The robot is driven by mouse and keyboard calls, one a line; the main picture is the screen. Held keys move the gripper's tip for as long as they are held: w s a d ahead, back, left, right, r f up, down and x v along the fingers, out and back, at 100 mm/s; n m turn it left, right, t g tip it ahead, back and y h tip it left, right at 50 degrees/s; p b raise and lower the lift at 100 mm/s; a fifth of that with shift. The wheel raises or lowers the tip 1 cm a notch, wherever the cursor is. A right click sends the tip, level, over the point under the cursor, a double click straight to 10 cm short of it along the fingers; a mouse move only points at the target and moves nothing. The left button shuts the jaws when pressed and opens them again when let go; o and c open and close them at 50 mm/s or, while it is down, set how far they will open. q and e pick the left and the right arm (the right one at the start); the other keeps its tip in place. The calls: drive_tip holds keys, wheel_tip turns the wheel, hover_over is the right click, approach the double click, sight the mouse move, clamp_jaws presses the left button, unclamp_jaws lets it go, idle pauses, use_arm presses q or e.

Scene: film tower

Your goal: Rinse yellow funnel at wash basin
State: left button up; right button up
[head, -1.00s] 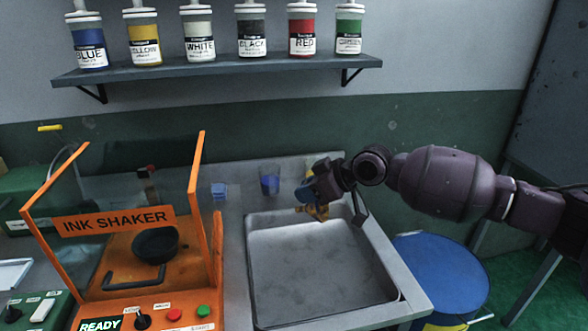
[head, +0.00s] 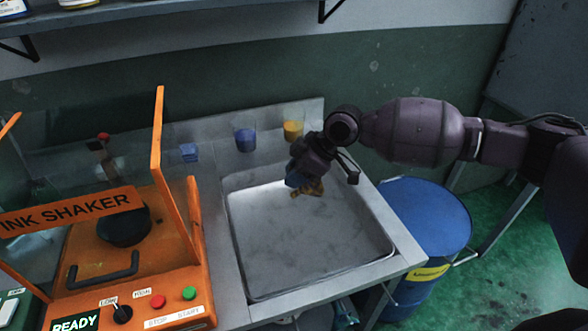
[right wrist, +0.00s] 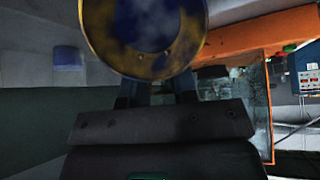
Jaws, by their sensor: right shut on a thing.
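The wash basin (head: 300,235) is a pale, shallow sink set in a grey counter. My right gripper (head: 305,182) is over its back right part. It is shut on the yellow funnel (head: 314,188), which shows only as a small patch in the head view. In the right wrist view, the fingers (right wrist: 160,92) hold the funnel (right wrist: 145,40), whose round yellow mouth has dark blue stains inside. I see no tap or running water. My left gripper is not in view.
A blue cup (head: 245,137) and a yellow cup (head: 293,131) stand behind the basin. The orange ink shaker (head: 170,230) stands to the left, with a READY sign. A blue drum (head: 430,225) stands right of the counter.

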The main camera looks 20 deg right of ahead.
sight(299, 189)
wheel_tip(299, 189, down, 2)
drive_tip(key=shift+w+b, duration=0.1)
drive_tip(key=shift+b, duration=0.25)
wheel_tip(299, 189, down, 2)
drive_tip(key=shift+b, duration=0.5)
drive_tip(key=shift+f+b, duration=0.65)
drive_tip(key=shift+f, duration=0.65)
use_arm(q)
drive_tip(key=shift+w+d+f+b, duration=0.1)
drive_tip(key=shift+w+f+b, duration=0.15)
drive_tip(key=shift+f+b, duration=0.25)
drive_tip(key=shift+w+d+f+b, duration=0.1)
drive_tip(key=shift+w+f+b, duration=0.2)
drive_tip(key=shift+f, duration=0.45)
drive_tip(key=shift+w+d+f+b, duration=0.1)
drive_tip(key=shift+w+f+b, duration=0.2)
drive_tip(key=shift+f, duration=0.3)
use_arm(e)
drive_tip(key=shift+f, duration=2.7)
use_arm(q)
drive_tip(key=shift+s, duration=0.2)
